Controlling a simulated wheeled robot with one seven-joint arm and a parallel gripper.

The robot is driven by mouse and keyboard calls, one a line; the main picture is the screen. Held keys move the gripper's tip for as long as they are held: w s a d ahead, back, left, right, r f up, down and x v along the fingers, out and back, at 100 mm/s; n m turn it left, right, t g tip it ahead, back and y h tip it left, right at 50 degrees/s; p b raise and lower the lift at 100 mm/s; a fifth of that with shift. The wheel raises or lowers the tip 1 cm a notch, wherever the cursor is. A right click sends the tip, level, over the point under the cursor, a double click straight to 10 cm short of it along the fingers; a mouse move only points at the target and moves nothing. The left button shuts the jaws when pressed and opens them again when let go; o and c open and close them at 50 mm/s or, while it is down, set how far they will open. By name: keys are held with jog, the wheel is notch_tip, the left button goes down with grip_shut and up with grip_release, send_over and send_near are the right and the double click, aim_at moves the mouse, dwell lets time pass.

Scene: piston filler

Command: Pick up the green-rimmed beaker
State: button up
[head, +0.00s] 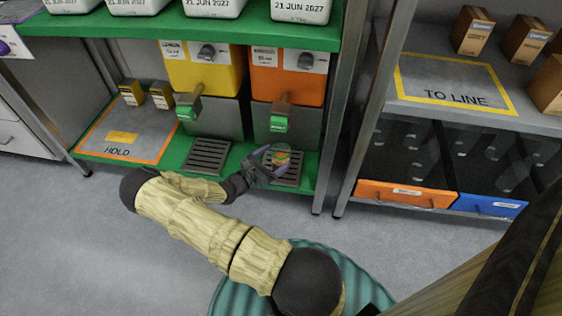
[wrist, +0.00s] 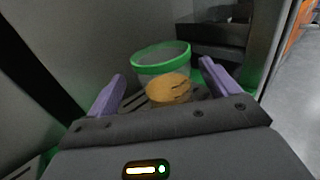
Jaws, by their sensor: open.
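The green-rimmed beaker (wrist: 162,73) is clear and stands upright on the dark slotted drip grate (head: 281,178) under the orange filler (head: 287,83). It has an orange-brown patch on its lower part. In the head view the beaker (head: 281,157) shows small beside my gripper's fingertips. My gripper (head: 270,160) is open, and in the wrist view its two purple fingers (wrist: 162,83) point toward the beaker, one on each side. I cannot tell whether either finger touches it. The near base of the beaker is hidden behind the gripper body.
A yellow filler (head: 204,75) with its own empty grate (head: 208,156) stands to the left. A HOLD mat (head: 113,150) with small yellow boxes is farther left. A shelf post (head: 330,165) stands close on the right, before an orange drawer (head: 402,195). A green shelf (head: 240,32) is overhead.

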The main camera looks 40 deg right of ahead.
aim_at(284, 151)
jog(key=d+b, duration=0.2)
jog(key=d, duration=0.1)
jog(key=shift+s+d, duration=0.15)
jog(key=shift+s, duration=0.05)
jog(key=shift+w+d+r+b, duration=0.1)
jog(key=shift+d+b, duration=0.4)
jog(key=shift+d, duration=0.1)
jog(key=shift+r, duration=0.1)
jog(key=c, duration=1.2)
jog(key=shift+r+p, duration=0.15)
jog(key=shift+p, duration=0.2)
